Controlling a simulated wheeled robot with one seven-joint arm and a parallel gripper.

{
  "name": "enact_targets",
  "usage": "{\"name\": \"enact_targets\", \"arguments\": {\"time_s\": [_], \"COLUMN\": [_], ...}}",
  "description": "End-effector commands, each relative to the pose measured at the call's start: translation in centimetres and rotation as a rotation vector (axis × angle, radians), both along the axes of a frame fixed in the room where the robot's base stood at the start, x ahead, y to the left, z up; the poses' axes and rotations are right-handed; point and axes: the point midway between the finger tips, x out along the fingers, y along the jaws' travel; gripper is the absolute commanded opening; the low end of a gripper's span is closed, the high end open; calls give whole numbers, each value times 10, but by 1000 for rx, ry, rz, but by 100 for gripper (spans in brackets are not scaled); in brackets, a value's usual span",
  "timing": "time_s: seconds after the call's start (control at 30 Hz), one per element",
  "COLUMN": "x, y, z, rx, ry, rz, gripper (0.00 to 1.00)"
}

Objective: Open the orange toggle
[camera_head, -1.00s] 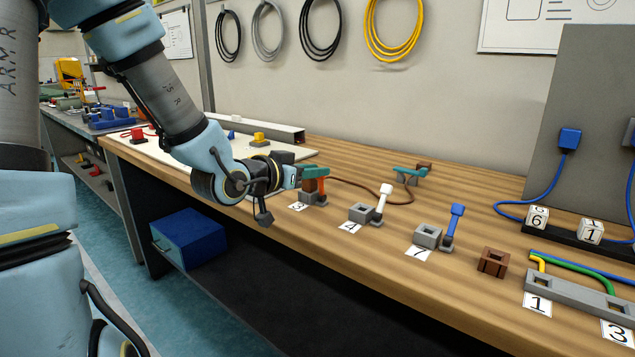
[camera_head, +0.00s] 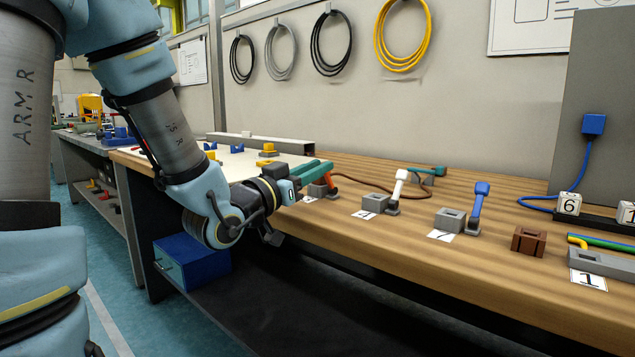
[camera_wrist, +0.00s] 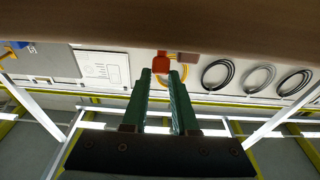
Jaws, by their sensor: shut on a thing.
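The orange toggle (camera_head: 332,186) is on its grey base at the left of a row of toggles near the bench's front edge. My gripper (camera_head: 320,170) reaches it from the left, and its green fingers hide most of the lever. In the wrist view the orange end (camera_wrist: 162,64) sits at the tips of the two green fingers (camera_wrist: 160,78), which are shut on it with a narrow gap between them. The lever's exact tilt is hard to tell.
A white toggle (camera_head: 398,188) and a blue toggle (camera_head: 478,200) stand to the right on grey bases. A brown block (camera_head: 528,240) is beyond them. A teal-handled toggle (camera_head: 430,171) lies behind. Bare bench top (camera_head: 470,270) is in front.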

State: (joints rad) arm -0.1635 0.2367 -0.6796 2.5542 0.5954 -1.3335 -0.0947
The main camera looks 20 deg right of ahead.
Motion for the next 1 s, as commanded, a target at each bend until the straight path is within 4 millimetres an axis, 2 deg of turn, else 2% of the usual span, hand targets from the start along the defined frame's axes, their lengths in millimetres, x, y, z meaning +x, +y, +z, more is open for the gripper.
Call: {"name": "enact_targets", "arguments": {"time_s": [0.03,0.6,0.63,0.9,1.0], "x": [-1,-2,-2,-1,-1], "y": [0,2,2,2,2], "z": [-7,-7,-7,-5,-4], "rx": [-1,-19,-18,-22,-23], "ry": [3,-5,-4,-9,-10], "rz": [-1,-1,-1,-1,-1], "gripper": [0,0,28,57,57]}}
